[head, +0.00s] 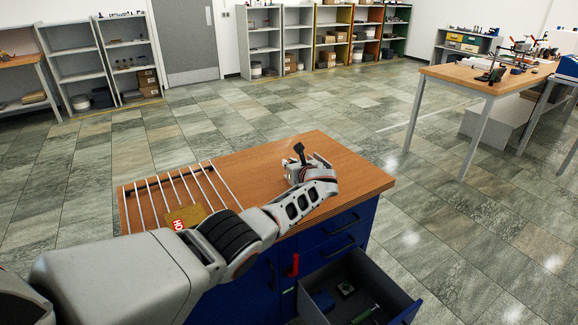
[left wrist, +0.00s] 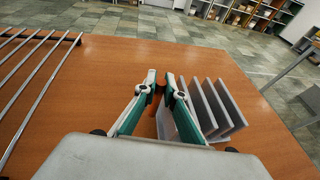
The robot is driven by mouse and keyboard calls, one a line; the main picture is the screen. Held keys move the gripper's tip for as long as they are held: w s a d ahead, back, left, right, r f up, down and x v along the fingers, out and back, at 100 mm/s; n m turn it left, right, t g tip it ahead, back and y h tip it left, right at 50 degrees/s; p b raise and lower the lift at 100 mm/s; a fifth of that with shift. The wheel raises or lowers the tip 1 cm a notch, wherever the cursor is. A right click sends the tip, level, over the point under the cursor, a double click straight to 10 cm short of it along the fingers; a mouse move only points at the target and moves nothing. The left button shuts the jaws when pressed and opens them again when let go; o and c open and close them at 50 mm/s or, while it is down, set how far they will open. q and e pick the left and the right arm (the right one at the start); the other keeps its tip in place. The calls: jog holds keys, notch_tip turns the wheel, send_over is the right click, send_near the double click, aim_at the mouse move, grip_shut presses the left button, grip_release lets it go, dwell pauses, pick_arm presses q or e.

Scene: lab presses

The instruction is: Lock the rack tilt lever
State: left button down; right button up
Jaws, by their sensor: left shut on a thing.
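My left gripper (head: 297,170) is over the right half of the wooden tabletop, at the end of my arm. In the left wrist view its two fingers (left wrist: 160,84) are closed around a small orange-brown piece (left wrist: 158,97), mostly hidden between them. I cannot tell whether this piece belongs to a lever. A row of upright grey plates (left wrist: 222,108) stands just right of the fingers. A rack of metal rods (head: 165,190) lies at the tabletop's left. A red lever-like handle (head: 292,266) shows on the blue cabinet front. My right gripper is not in view.
The blue cabinet (head: 340,250) has an open drawer (head: 398,304) sticking out at the lower right, with small items inside. A "HOT" sign (head: 180,224) sits at the rod rack's near edge. A workbench (head: 492,86) stands to the right. Much of the tabletop (left wrist: 110,65) is bare.

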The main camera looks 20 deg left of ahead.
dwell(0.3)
pick_arm(q)
jog(key=c, duration=2.1)
grip_release()
jog(key=v, duration=1.2)
